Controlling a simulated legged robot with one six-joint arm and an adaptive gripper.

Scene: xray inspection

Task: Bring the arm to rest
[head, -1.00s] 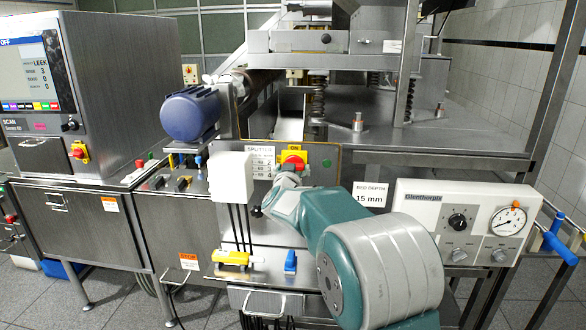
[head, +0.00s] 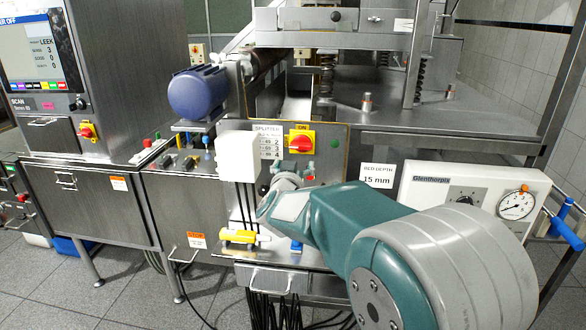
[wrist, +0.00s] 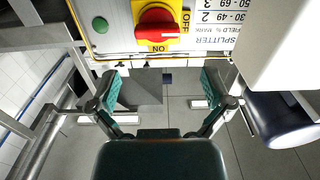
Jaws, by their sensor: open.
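My gripper shows in the wrist view (wrist: 160,80) with its two green fingers spread apart and nothing between them. In the head view, my green and grey arm reaches from the lower right toward the splitter panel (head: 335,160), and its end is just below the red rotary switch (head: 301,141). The switch on its yellow plate also shows in the wrist view (wrist: 158,25), upside down, beyond the fingertips and apart from them. The fingers themselves are hard to make out in the head view.
A white box (head: 237,157) sits left of the switch, with a blue motor (head: 198,93) behind it. A yellow-handled item (head: 240,237) lies on the ledge below. A gauge panel (head: 470,195) stands at the right. The scanner cabinet (head: 120,70) is at the left.

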